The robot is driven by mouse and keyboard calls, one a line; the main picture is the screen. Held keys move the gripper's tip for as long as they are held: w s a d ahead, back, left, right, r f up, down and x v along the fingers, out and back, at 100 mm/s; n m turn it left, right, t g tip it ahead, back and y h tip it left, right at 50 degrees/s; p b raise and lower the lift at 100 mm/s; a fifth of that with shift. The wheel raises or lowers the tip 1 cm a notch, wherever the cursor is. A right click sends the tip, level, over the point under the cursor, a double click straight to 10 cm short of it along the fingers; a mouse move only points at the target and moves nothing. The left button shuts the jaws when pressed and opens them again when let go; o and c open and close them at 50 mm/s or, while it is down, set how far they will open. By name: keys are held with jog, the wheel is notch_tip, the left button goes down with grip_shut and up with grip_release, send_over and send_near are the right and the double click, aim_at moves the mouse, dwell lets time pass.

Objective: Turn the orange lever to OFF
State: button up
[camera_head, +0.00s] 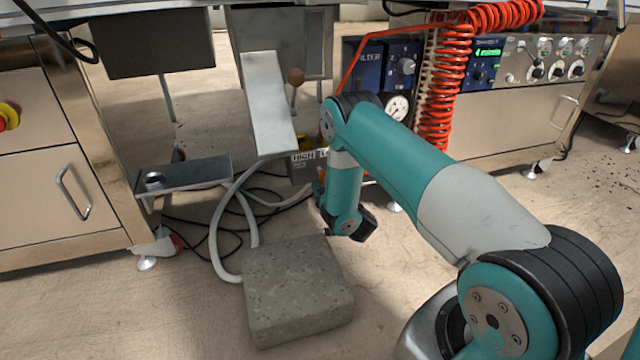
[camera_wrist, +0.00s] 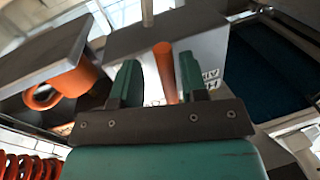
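The orange lever (camera_wrist: 165,72) shows in the wrist view as a straight orange bar, standing in front of a grey box (camera_wrist: 208,58) with partly hidden lettering. My gripper (camera_wrist: 159,82) has its two teal fingers apart, one on each side of the lever. A gap shows between the lever and the left finger; the right finger looks closer, and I cannot tell if it touches. In the head view my arm hides the lever, and my gripper is not clearly visible. A lettered box (camera_head: 302,168) shows there just left of my wrist. No OFF mark is readable.
An orange ring-shaped part (camera_wrist: 43,97) lies left of my gripper under a grey plate (camera_wrist: 45,55). In the head view a stone block (camera_head: 297,290), a grey hose (camera_head: 222,235) and black cables are on the floor. A coiled red hose (camera_head: 440,90) hangs behind my arm.

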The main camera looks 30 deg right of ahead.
jog(key=shift+w+a, duration=0.1)
jog(key=shift+w, duration=0.2)
jog(key=shift+a, duration=0.1)
jog(key=shift+a, duration=0.1)
jog(key=shift+c, duration=0.2)
grip_shut()
jog(key=shift+r+n+p, duration=0.2)
jog(key=shift+n+p, duration=0.3)
jog(key=shift+p, duration=0.45)
jog(key=shift+f, duration=0.15)
jog(key=shift+o, duration=0.2)
grip_release()
